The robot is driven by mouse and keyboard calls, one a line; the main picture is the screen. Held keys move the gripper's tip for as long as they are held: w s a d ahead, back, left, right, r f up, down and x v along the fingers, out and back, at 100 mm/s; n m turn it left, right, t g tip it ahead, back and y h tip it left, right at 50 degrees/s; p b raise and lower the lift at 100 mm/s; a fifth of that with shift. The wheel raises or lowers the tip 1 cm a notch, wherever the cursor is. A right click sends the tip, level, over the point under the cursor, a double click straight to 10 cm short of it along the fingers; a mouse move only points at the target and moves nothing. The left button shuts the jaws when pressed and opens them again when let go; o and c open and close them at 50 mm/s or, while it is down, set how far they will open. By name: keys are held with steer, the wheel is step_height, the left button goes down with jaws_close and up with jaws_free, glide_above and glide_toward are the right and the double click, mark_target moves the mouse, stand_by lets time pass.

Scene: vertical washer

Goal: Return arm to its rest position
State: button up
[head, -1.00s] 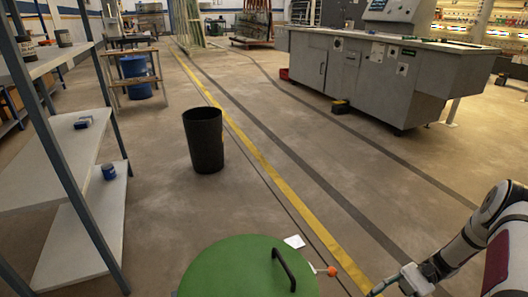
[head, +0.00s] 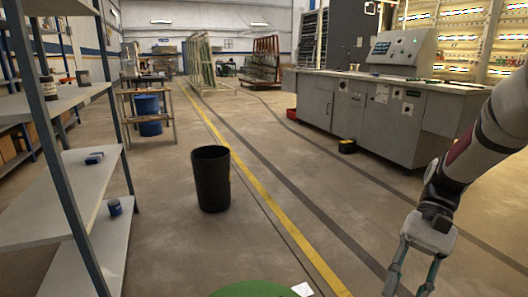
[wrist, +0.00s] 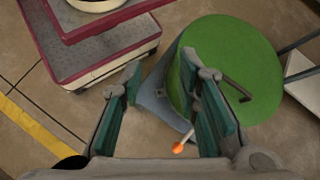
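My gripper (head: 411,280) is at the lower right of the head view, pointing down, with its fingers apart and nothing between them. In the wrist view my gripper (wrist: 165,108) also shows open, with two green-padded fingers. Beyond the fingers, below, is the green round lid (wrist: 235,65) with a dark bar handle (wrist: 238,88). Only the far edge of the green lid (head: 250,289) shows in the head view. A small orange ball on a thin stick (wrist: 178,148) shows near the lid in the wrist view.
A black bin (head: 211,180) stands on the floor ahead. Grey shelves (head: 75,195) with small cans are on the left. A long grey machine cabinet (head: 350,108) stands at the right. The floor along the yellow line (head: 245,160) is clear.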

steer(key=s+a+r+n+t+h, duration=0.2)
steer(key=s+a+r+h, duration=0.2)
steer(key=s+r, duration=0.4)
steer(key=s+a+n+t+h, duration=0.2)
steer(key=s+n+t+h, duration=0.3)
steer(key=s, duration=0.7)
step_height(320, 180, up, 37)
steer(key=m+t+y+p, duration=0.1)
steer(key=t+p, duration=0.3)
steer(key=p, duration=3.1)
steer(key=shift+d+f+t+y, duration=0.2)
steer(key=shift+t+y, duration=0.1)
steer(key=shift+y, duration=0.3)
steer(key=shift+s, duration=0.1)
